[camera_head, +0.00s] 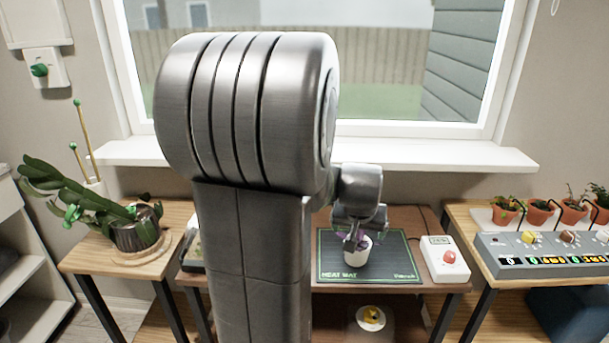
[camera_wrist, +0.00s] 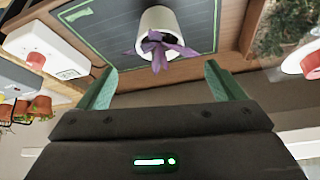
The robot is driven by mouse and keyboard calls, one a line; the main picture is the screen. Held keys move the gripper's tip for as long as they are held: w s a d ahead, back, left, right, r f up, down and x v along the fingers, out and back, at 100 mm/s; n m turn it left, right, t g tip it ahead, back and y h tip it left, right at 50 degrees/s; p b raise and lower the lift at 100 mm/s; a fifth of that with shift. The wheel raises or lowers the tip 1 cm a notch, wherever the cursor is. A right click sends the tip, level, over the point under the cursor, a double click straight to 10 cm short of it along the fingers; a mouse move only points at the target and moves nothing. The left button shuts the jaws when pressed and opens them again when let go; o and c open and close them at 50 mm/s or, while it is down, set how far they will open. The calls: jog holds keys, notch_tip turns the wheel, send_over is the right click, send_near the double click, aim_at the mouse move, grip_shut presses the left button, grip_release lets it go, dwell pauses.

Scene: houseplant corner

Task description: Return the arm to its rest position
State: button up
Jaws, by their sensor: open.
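My gripper (camera_head: 352,226) is at the end of my raised arm, in front of the window and over the middle table. In the wrist view my gripper (camera_wrist: 161,68) is open, with its two green fingers spread wide and nothing between the pads. A white pot (camera_wrist: 157,20) with a purple-leaved plant (camera_wrist: 160,50) shows just beyond the fingertips. In the head view the white pot (camera_head: 359,262) stands upright on the dark heat mat (camera_head: 395,262), below my gripper. My gripper partly hides the plant there, and I cannot tell the exact gap.
A white box with a red button (camera_head: 444,262) sits right of the mat. A control panel (camera_head: 545,255) and several small terracotta pots (camera_head: 540,212) stand on the right table. The windowsill (camera_head: 430,155) juts out behind.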

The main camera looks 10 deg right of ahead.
aim_at(358, 237)
jog(key=b+x, duration=0.1)
jog(key=x, duration=1)
jog(key=shift+f+b, duration=0.1)
jog(key=shift+b, duration=0.2)
jog(key=shift+w, duration=0.1)
jog(key=shift+r, duration=1.25)
